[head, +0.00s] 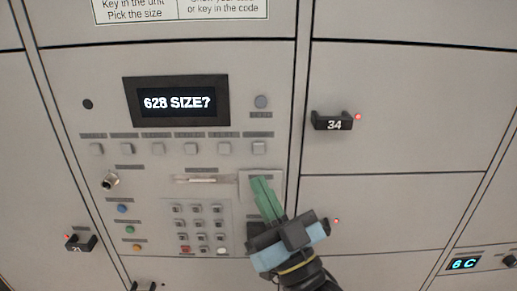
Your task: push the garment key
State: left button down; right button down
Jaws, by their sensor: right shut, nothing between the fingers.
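A row of square grey keys (159,149) runs under the display (177,102), which reads "628 SIZE?". Each key has a small label above it, too small to read, so I cannot tell which is the garment key. My right gripper (261,182) comes in from the lower right. Its green fingers are shut and empty, with the tips below the rightmost key (259,147) and apart from it in the picture. The fingers cover part of a pale square plate. I cannot tell whether they touch the panel. My left gripper is out of view.
Below the keys are a slot (205,180), a number pad (199,228) and round coloured buttons (122,208). Locker doors flank the panel. A black handle marked 34 (332,122) sticks out at the right.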

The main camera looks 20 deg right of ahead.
jog(key=b, duration=0.1)
send_near(253, 144)
notch_tip(253, 144, up, 4)
jog(key=w+a, duration=0.1)
jog(key=a, duration=0.1)
jog(key=shift+w+d+f, duration=0.1)
jog(key=shift+w, duration=0.45)
jog(key=shift+w+d+f, duration=0.1)
jog(key=shift+w, duration=0.5)
jog(key=shift+w, duration=0.1)
dwell(0.9)
jog(key=shift+w+d, duration=0.1)
jog(key=shift+w, duration=0.2)
jog(key=shift+w+d, duration=0.1)
jog(key=shift+w, duration=0.25)
dwell(0.6)
dwell(0.3)
jog(key=shift+s+a, duration=0.2)
jog(key=shift+s, duration=0.6)
